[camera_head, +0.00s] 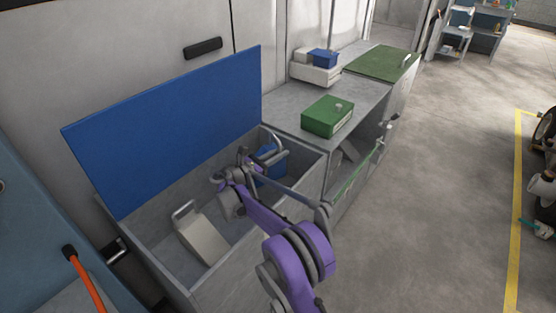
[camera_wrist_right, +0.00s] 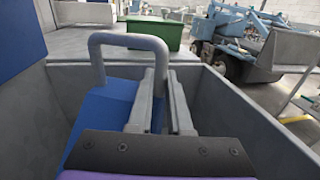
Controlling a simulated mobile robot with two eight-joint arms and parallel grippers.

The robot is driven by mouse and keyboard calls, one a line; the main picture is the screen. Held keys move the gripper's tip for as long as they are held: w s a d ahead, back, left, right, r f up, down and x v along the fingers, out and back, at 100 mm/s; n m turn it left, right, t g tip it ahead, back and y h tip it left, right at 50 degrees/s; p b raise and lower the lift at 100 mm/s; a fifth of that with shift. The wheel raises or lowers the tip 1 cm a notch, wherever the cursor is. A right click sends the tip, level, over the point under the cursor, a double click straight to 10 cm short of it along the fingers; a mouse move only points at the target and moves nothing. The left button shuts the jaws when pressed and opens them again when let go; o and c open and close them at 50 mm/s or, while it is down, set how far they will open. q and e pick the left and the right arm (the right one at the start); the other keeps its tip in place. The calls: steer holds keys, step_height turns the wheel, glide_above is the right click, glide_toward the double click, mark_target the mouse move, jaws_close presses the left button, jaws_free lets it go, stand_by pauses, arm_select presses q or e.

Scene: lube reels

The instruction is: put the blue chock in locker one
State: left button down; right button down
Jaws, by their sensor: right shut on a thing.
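The blue chock (camera_head: 272,163) with its grey bar handle is inside the open grey locker (camera_head: 196,294) under the raised blue lid (camera_head: 170,130), at the bin's far right end. My right gripper (camera_head: 262,157) reaches down into this locker and is shut at the chock's handle. In the right wrist view the fingers (camera_wrist_right: 163,92) close on the right leg of the handle (camera_wrist_right: 128,40), with the blue body (camera_wrist_right: 100,115) to their left. I cannot tell whether the chock rests on the floor. No locker number is readable. My left gripper is out of view.
A pale chock (camera_head: 203,238) with a handle lies in the same bin. A green box (camera_head: 327,117) stands on the grey bench to the right; a green lid (camera_head: 380,63) lies beyond. A pale tray (camera_head: 315,73) holds a blue box.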

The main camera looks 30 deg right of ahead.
steer(key=shift+f, duration=0.95)
steer(key=shift+f+b, duration=0.45)
steer(key=shift+f, duration=0.15)
steer(key=c, duration=0.8)
jaws_free()
steer(key=shift+c, duration=0.2)
